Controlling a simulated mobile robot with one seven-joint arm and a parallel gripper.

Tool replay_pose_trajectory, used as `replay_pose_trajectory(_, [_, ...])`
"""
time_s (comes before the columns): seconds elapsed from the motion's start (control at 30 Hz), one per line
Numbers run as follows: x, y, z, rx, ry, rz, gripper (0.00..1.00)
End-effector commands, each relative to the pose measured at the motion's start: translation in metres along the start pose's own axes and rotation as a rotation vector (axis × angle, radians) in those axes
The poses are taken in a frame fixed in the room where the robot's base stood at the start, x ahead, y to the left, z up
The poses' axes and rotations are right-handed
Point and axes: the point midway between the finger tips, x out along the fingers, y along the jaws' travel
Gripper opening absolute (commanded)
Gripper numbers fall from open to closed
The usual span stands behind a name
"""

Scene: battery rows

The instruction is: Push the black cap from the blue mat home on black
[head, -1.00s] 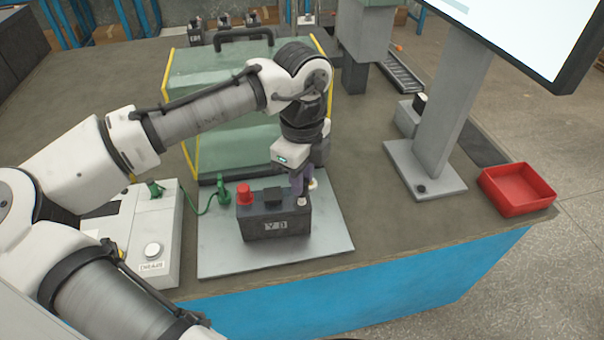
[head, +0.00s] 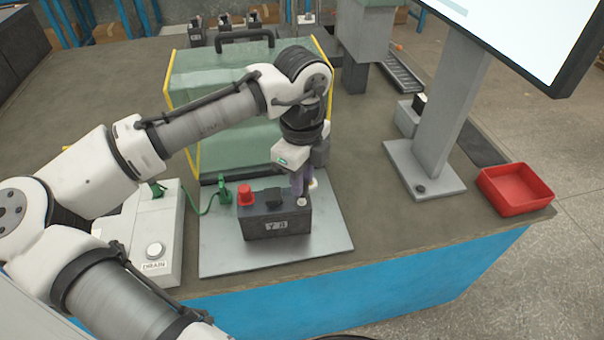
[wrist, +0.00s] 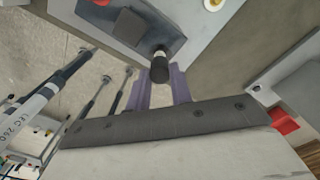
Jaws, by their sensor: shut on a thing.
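A dark battery (head: 275,222) marked "YB" stands on a grey plate (head: 222,257). A red cap (head: 245,195) sits on its left terminal. My gripper (head: 302,188) points down at the battery's right end, where a pale round post shows at the fingertips. In the wrist view, the purple fingers (wrist: 160,85) are shut on the small black cap (wrist: 160,69). It lies in line with a pale collar just beyond it; I cannot tell how far it is pressed on. I cannot make out a blue mat.
A green lead lies left of the battery, beside a white box (head: 155,250) with a round button. A green case (head: 225,95) stands close behind. A monitor stand (head: 425,165) and a red tray (head: 516,188) are at right.

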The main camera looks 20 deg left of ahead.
Motion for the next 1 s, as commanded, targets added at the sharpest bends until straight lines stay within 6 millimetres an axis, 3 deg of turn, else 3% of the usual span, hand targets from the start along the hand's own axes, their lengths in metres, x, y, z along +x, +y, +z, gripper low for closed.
replay_pose_trajectory(1.0, [0.009,0.000,-0.001,0.000,0.001,0.000,0.01])
